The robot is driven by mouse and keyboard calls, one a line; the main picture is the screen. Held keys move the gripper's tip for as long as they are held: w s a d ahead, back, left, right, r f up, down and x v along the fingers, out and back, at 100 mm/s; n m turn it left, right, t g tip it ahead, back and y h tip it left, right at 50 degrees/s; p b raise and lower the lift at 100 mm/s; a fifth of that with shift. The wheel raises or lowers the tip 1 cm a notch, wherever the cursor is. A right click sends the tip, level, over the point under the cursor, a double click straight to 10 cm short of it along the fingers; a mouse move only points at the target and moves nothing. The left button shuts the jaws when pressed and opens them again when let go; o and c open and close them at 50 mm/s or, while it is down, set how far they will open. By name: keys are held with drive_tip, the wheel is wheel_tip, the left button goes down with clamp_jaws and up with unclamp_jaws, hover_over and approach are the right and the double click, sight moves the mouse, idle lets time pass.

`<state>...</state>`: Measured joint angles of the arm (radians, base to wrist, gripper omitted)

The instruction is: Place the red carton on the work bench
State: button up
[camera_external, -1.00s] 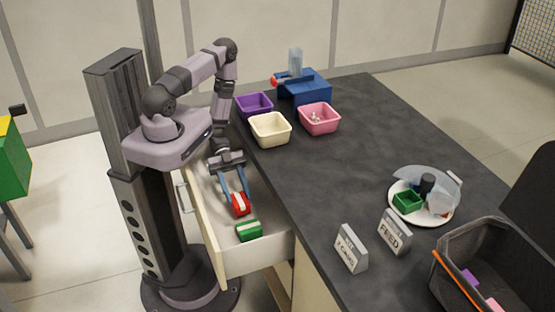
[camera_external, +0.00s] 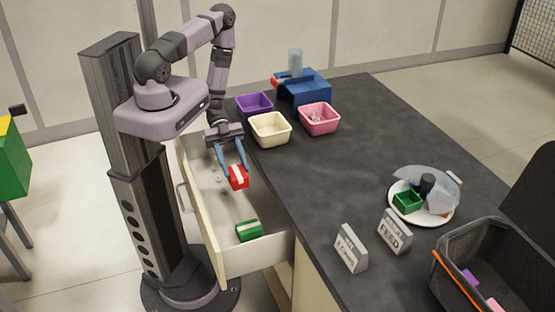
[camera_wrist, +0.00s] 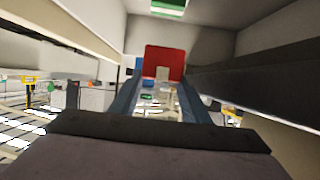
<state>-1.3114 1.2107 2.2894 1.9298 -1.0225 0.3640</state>
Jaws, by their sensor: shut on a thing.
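The red carton (camera_external: 238,178) with a white band is held between the blue fingers of my gripper (camera_external: 234,168). In the external view it hangs above the open drawer, near the drawer's bench side. The wrist view shows the red carton (camera_wrist: 164,63) between the fingertips of my gripper (camera_wrist: 163,85). The work bench (camera_external: 335,165) is a dark grey top to the right of the drawer.
The open drawer (camera_external: 262,258) holds a green carton (camera_external: 249,231) with a white band. Cream (camera_external: 270,129), pink (camera_external: 319,119) and purple (camera_external: 254,104) bins stand at the bench's far left. Two signs (camera_external: 350,249) (camera_external: 394,232), a plate (camera_external: 408,216) and a dark crate (camera_external: 480,275) lie to the right. The bench middle is clear.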

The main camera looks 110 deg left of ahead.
drive_tip(key=shift+r+p, duration=0.6)
drive_tip(key=shift+r, duration=0.35)
